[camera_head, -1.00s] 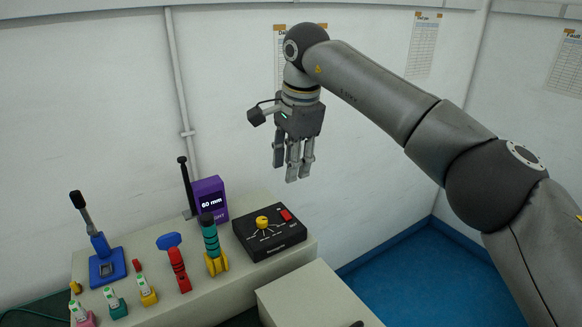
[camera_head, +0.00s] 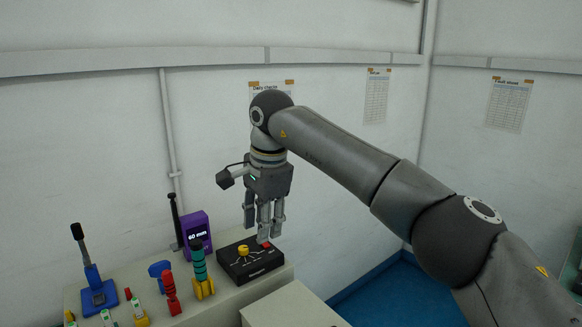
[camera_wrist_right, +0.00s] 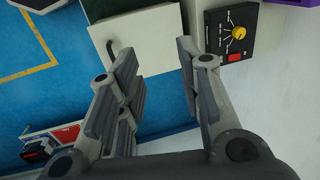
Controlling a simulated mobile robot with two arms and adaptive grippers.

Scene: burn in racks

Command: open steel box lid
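The steel box looks like a pale, flat-topped box (camera_head: 290,308) at the bottom of the head view, cut off by the frame edge. In the right wrist view its pale lid (camera_wrist_right: 150,38) shows with a dark bar handle (camera_wrist_right: 113,48) on its left part. The lid looks closed. My right gripper (camera_head: 263,222) hangs fingers down, above and behind the box in the head view. In the right wrist view the gripper (camera_wrist_right: 155,65) is open and empty, its fingers apart, with the lid beyond them. My left gripper is not in view.
A black control box (camera_head: 250,262) with a yellow knob and red switch stands on the bench beside the pale box. Blue floor (camera_head: 385,300) is clear to the right.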

